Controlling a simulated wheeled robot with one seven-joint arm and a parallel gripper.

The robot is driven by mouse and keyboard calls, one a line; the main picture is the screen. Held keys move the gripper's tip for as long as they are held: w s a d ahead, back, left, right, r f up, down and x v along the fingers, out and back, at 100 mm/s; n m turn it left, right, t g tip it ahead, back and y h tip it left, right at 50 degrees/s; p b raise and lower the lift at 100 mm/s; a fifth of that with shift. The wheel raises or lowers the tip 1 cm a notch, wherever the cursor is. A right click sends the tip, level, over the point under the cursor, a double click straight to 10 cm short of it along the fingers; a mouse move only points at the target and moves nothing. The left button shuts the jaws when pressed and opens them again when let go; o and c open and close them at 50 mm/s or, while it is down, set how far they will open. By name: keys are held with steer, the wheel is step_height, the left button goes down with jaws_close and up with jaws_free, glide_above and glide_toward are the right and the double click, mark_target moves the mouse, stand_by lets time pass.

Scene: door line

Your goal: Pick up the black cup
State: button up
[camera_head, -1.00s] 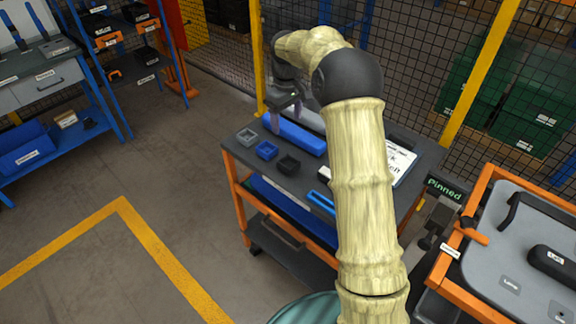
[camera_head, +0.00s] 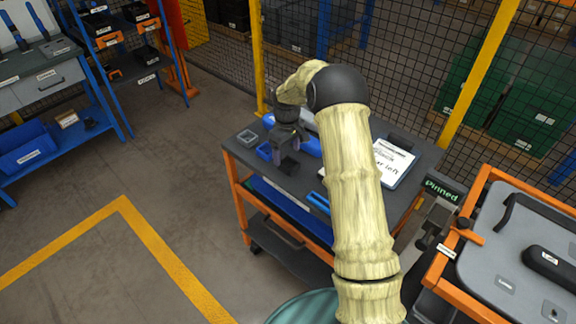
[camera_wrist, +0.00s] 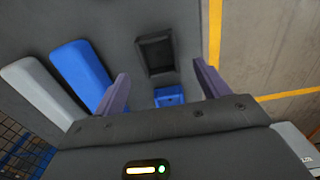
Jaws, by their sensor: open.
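The black cup (camera_wrist: 155,57) is a small square open container on the dark tabletop. In the wrist view it lies ahead of and between the two fingers of my gripper (camera_wrist: 160,76). My gripper is open, with nothing held. In the head view my gripper (camera_head: 284,156) is above the black cup (camera_head: 289,168), pointing down and hiding much of it. Whether the fingers reach down beside its walls I cannot tell.
A blue cup (camera_wrist: 169,97) sits beside the black one, and a grey cup (camera_head: 247,137) stands farther back. A long blue block (camera_wrist: 81,74) and a grey block (camera_wrist: 37,91) lie nearby.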

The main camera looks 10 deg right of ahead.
mark_target(287, 166)
steer(key=shift+f+p, duration=1)
steer(key=shift+f, duration=1.6)
steer(key=shift+c, duration=0.2)
steer(key=c, duration=1)
